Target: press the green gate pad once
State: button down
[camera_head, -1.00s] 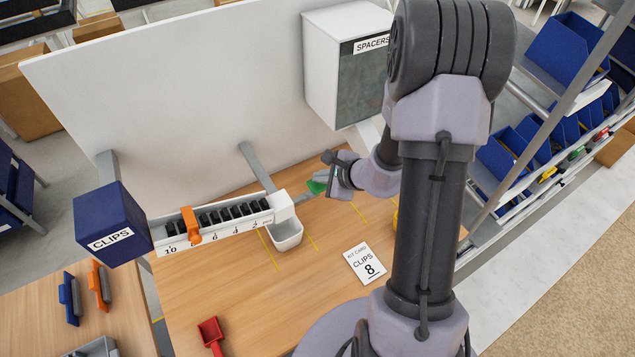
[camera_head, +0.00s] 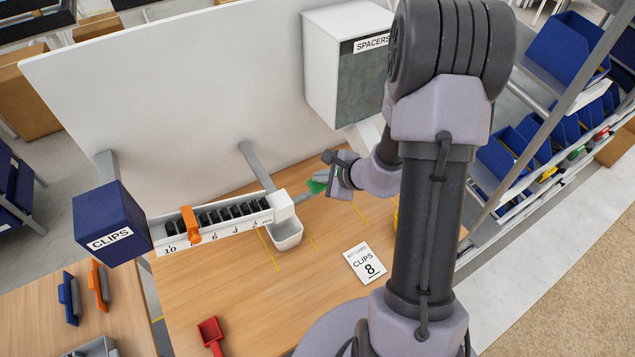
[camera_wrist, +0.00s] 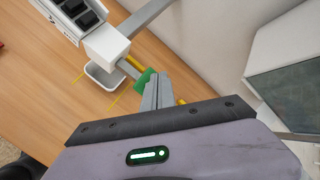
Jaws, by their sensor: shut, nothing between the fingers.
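The green gate pad (camera_head: 315,187) sits at the right end of the clip rail, beyond its white end block (camera_head: 283,206). It also shows in the wrist view (camera_wrist: 145,80), joined to the block by a grey and yellow piece. My gripper (camera_head: 325,184) is at the pad's right side in the head view. In the wrist view, my shut fingers (camera_wrist: 152,92) are empty and their tips overlap the pad's edge; I cannot tell whether they touch it. The white rail (camera_head: 215,240) carries dark clips and an orange slider (camera_head: 190,225) near the 8 mark.
A small white cup (camera_head: 287,236) is below the rail's end block. A kit card (camera_head: 365,262) reads "CLIPS 8". The spacers box (camera_head: 345,75) is above my gripper, the blue clips box (camera_head: 112,225) at left. A red scoop (camera_head: 211,332) lies on the table.

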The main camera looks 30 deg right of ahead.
aim_at(321, 185)
jog(key=shift+f+b, duration=0.4)
jog(key=shift+b, duration=0.1)
jog(key=shift+f+b, duration=0.45)
jog(key=shift+b, duration=0.15)
dwell(0.4)
jog(key=shift+r, duration=0.15)
jog(key=shift+r+p, duration=0.5)
jog(key=shift+r, duration=0.3)
jog(key=shift+r+p, duration=1.75)
jog(key=shift+r, duration=1.25)
